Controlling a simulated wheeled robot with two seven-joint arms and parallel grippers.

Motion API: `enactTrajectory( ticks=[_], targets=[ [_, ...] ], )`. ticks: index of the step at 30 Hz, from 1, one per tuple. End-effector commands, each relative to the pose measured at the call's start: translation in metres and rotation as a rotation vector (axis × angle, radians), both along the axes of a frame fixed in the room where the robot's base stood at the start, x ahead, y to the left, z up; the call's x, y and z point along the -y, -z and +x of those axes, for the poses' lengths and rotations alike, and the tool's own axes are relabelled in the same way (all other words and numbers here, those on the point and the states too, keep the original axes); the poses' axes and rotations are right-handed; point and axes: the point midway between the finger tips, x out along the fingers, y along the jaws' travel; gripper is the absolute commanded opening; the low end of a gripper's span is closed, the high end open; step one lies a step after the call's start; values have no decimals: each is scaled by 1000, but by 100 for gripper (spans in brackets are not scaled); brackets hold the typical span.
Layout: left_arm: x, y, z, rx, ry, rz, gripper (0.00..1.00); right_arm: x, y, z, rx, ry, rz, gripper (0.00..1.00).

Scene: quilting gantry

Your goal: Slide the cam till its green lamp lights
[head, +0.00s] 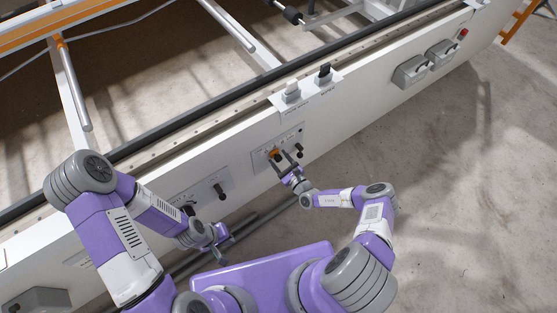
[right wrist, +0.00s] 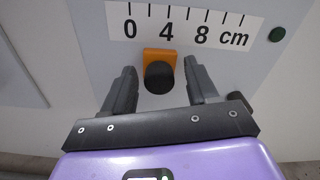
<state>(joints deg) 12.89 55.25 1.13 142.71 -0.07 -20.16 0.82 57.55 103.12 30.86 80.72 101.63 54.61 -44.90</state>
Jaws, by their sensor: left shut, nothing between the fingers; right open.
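The cam is an orange block (right wrist: 159,58) with a round black knob (right wrist: 159,78), under a printed centimetre scale (right wrist: 180,25) in the right wrist view. It sits close to the 4 mark. A round lamp (right wrist: 277,34) right of the scale is dark green and looks unlit. My right gripper (right wrist: 160,70) is open, with one finger on each side of the knob and visible gaps to both. In the head view the orange cam (head: 273,153) shows at the right gripper's fingers (head: 286,158). My left gripper (head: 220,241) is shut and empty, low and left of the cam.
The white gantry beam carries another panel with a black knob (head: 220,191) to the left. A white switch (head: 291,92) and a black switch (head: 324,73) stand on the top edge. Grey boxes (head: 411,71) and a red button (head: 462,33) are farther right.

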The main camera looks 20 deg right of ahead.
Motion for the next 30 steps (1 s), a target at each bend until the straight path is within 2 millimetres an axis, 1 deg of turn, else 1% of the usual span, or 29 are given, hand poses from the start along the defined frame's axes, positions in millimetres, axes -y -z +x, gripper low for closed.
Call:
enactTrajectory(
  ticks=[4, 11, 12, 14, 18, 23, 26, 29, 30],
  targets=[
    [0, 3, 0, 0, 0, 0, 0, -4, 0, 8, 0, -2, 0, 58],
    [0, 3, 0, 0, 0, 0, 0, -4, -1, 9, -1, -2, 1, 58],
    [0, 3, 0, 0, 0, 0, 0, -4, -1, 9, -1, -3, 1, 55],
    [0, 3, 0, 0, 0, 0, 0, -4, 0, 9, -1, -3, 1, 46],
    [0, 3, 0, 0, 0, 0, 0, -4, 0, 9, -1, -3, 0, 25],
    [0, 3, 0, 0, 0, 0, 0, -4, 0, 8, 0, -3, -1, 0],
    [0, 3, 0, 0, 0, 0, 0, -3, 0, 8, 0, -2, -1, 0],
    [0, 0, 0, 0, 0, 0, 0, 6, -1, 7, -1, 11, -4, 0],
    [0, -2, 0, 0, 0, 0, 0, 12, -1, 6, -1, 21, -5, 0]
  ],
)
